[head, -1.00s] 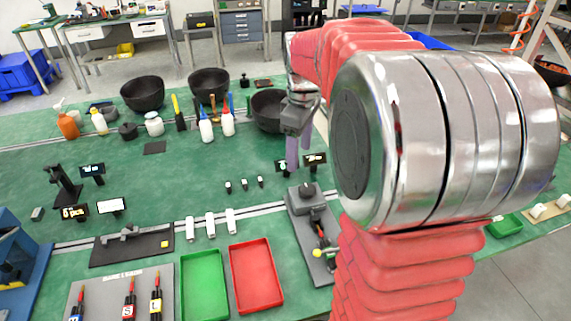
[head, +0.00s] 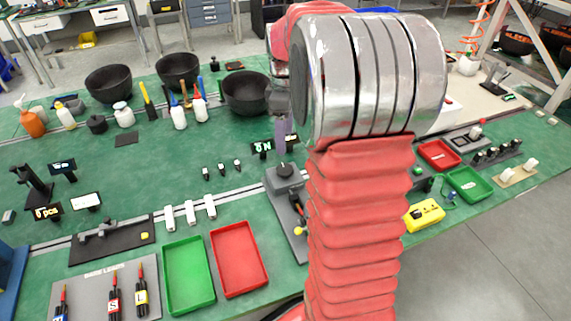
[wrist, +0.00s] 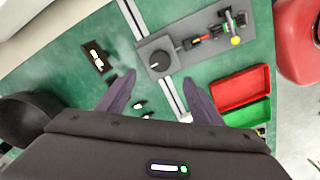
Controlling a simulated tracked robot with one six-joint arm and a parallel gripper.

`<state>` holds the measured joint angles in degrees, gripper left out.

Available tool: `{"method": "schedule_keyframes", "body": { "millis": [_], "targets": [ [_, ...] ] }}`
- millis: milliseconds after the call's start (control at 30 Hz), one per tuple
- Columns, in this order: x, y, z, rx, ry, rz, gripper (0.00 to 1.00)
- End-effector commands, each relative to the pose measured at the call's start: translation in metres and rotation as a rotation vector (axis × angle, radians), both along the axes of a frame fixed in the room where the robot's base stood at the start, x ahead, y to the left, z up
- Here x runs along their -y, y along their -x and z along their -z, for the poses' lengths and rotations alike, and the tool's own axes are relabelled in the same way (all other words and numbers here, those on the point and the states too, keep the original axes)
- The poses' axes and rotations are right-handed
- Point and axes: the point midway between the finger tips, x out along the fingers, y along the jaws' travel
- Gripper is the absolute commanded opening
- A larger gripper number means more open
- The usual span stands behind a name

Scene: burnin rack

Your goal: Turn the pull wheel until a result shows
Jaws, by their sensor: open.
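The pull wheel looks to be the dark round knob (head: 284,170) on a grey tester block (head: 278,187), right of the trays. It also shows in the wrist view (wrist: 159,62), with a pale mark across it.
A red tray (head: 239,258) and a green tray (head: 189,275) lie left of the fixture. Black bowls (head: 108,83) stand at the back. A yellow case (head: 425,215) is right of my arm.

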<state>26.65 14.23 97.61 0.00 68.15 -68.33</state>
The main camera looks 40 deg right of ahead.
Motion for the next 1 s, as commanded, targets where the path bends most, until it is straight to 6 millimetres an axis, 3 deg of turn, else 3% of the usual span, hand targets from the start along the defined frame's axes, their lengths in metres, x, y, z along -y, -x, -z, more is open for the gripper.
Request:
{"method": "schedule_keyframes", "body": {
  "millis": [700, 1000],
  "targets": [
    [-0.001, 0.001, 0.107, -0.003, -0.002, -0.001, 0.60],
    [-0.001, 0.000, 0.118, 0.000, 0.000, -0.001, 0.60]
  ]
}}
